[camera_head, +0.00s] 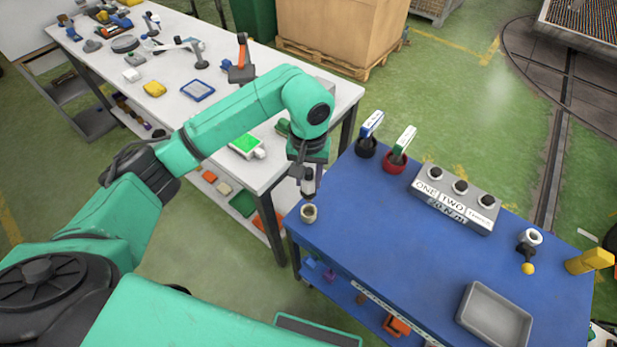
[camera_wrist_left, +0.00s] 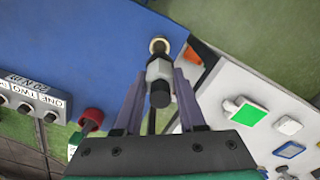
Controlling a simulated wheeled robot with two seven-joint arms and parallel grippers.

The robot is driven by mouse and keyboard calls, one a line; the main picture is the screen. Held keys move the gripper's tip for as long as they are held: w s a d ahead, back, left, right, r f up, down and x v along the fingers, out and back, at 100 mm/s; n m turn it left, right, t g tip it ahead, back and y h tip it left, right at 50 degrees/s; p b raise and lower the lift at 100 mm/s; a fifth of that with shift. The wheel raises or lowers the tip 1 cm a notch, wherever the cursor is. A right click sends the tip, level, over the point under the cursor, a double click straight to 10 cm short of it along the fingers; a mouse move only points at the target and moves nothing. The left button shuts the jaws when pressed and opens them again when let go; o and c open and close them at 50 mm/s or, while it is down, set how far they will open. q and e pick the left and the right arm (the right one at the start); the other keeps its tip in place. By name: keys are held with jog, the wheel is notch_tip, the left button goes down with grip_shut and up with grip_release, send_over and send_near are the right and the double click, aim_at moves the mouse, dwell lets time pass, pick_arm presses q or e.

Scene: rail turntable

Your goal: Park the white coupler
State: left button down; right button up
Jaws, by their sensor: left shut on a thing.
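My left gripper (camera_head: 308,176) points down over the near left corner of the blue table. It is shut on a pale cylinder with a black end, which looks like the white coupler (camera_wrist_left: 159,70); the fingers grip both its sides in the left wrist view. Its lower part shows in the head view (camera_head: 308,188). A beige ring-shaped holder (camera_head: 308,214) stands on the blue table just below it, and shows beyond the coupler's far end in the wrist view (camera_wrist_left: 159,45). I cannot tell whether the coupler touches the ring. My right gripper is out of view.
A cluttered white table (camera_head: 215,110) stands to the left. The blue table's middle is clear.

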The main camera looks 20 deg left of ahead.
aim_at(309, 191)
pick_arm(q)
notch_tip(309, 191, down, 5)
jog(key=b, duration=0.4)
jog(key=shift+f, duration=0.1)
jog(key=shift+b, duration=0.45)
dwell(0.4)
jog(key=shift+b, duration=0.35)
